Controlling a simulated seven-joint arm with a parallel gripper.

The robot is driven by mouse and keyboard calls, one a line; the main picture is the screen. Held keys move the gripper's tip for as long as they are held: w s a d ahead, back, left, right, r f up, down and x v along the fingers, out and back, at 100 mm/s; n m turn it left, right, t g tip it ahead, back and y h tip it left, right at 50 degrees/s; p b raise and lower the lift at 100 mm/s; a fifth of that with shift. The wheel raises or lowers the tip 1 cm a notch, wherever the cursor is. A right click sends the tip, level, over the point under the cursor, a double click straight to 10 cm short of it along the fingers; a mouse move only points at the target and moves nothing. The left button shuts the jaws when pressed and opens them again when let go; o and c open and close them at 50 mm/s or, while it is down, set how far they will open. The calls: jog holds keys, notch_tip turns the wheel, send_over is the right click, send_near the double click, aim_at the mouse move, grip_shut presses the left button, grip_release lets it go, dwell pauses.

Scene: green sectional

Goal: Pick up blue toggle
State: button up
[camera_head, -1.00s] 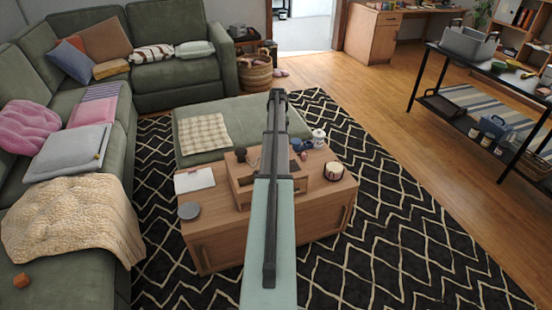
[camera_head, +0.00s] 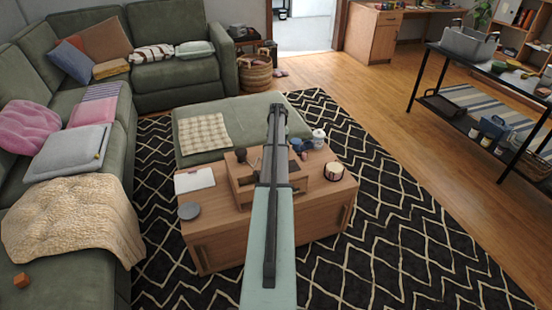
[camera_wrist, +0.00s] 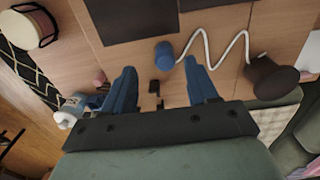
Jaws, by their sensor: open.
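In the wrist view, a small blue cylinder-shaped piece (camera_wrist: 164,55), apparently the blue toggle, stands on a wooden surface at the end of a white zigzag strip (camera_wrist: 213,48). My gripper (camera_wrist: 159,68) is open, its two blue fingers apart, with the blue piece just beyond and between the tips. Nothing is seen held. In the head view my gripper (camera_head: 277,110) reaches over the wooden coffee table (camera_head: 215,245), and my arm hides part of the tabletop. Small blue items (camera_head: 297,145) show just right of my arm; I cannot tell which is the toggle.
A dark brown knob-like object (camera_wrist: 272,77) stands at the strip's other end. A white jar (camera_head: 319,137) and a dark-banded round container (camera_head: 333,171) stand on the table's right side. A white sheet (camera_head: 195,180) and grey disc (camera_head: 189,211) lie left.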

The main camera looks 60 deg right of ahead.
jog(key=shift+w+a+f, duration=0.1)
jog(key=shift+w+f, duration=0.05)
jog(key=shift+f, duration=1.35)
jog(key=shift+w+a+f, duration=0.1)
jog(key=shift+f, duration=1.35)
jog(key=shift+c, duration=0.4)
grip_shut()
jog(key=shift+r, duration=0.15)
